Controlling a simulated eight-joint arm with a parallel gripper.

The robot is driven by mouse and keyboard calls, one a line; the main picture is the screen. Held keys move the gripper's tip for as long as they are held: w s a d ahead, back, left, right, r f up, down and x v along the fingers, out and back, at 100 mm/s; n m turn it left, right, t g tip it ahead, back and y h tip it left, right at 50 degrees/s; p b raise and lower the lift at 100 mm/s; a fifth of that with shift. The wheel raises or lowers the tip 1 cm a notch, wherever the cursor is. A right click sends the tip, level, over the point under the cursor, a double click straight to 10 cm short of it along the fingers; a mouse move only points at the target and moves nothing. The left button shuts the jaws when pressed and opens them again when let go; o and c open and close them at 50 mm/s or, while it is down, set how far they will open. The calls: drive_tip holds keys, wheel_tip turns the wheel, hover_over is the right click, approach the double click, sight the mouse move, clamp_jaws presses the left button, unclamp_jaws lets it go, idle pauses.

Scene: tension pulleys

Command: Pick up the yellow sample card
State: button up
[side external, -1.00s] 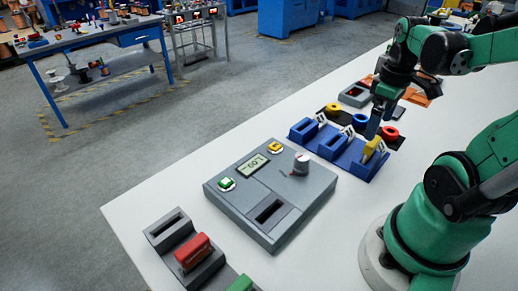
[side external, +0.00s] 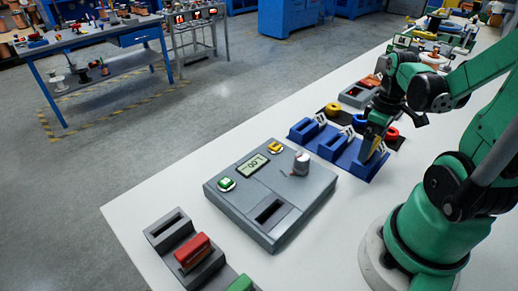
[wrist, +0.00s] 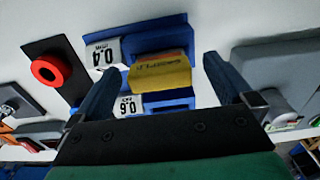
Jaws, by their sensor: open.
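The yellow sample card (wrist: 160,73) stands in a slot of the blue rack (wrist: 172,24), between labels reading 0.4 and 0.6. Whether the tips are level with the card's sides is hard to tell.
A grey tester box (side external: 270,195) with a display, buttons and a knob stands left of the rack. A red block (side external: 193,251) sits in a grey holder at the front. Red, blue and yellow rings lie behind the rack; the red one (wrist: 47,70) is close by.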

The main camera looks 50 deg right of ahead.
drive_tip(key=c, duration=1.3)
drive_tip(key=shift+r, duration=0.1)
wheel_tip(320, 180, up, 20)
drive_tip(key=shift+r, duration=2.4)
